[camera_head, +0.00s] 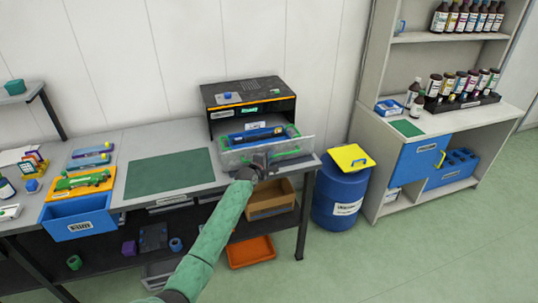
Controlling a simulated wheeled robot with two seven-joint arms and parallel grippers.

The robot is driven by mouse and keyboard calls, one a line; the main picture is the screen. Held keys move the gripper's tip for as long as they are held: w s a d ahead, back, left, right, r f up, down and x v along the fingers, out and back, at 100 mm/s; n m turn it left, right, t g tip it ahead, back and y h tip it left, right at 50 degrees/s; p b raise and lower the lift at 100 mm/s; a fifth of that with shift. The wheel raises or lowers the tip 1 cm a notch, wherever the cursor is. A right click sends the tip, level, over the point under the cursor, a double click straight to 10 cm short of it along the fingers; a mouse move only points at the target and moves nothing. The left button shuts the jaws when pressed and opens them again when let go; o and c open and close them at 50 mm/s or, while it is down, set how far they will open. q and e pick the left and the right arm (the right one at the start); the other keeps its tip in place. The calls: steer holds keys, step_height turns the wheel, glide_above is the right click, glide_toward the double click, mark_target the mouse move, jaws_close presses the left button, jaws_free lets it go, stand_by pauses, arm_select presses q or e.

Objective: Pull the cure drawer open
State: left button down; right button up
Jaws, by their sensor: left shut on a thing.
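The cure unit (249,90), a black box with an orange stripe, stands at the right end of the bench. Its drawer shows drawn out toward me, with a see-through front panel (292,148) and green edges. A blue item (252,137) lies in the drawer. My left gripper (260,161) is at the middle of the front panel, shut on what looks like the drawer's handle; the gripper hides most of the handle. My green left arm reaches up to it from below. My right gripper is not in view.
A green mat (170,173) lies left of the unit. A blue bin (80,217) is at the bench's left. A cardboard box (270,199) sits below the drawer. A blue barrel (339,196) with a yellow lid stands right of the bench, beside a shelf unit (395,175) with bottles.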

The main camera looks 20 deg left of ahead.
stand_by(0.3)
arm_select(q)
steer(key=c, duration=1.5)
jaws_free()
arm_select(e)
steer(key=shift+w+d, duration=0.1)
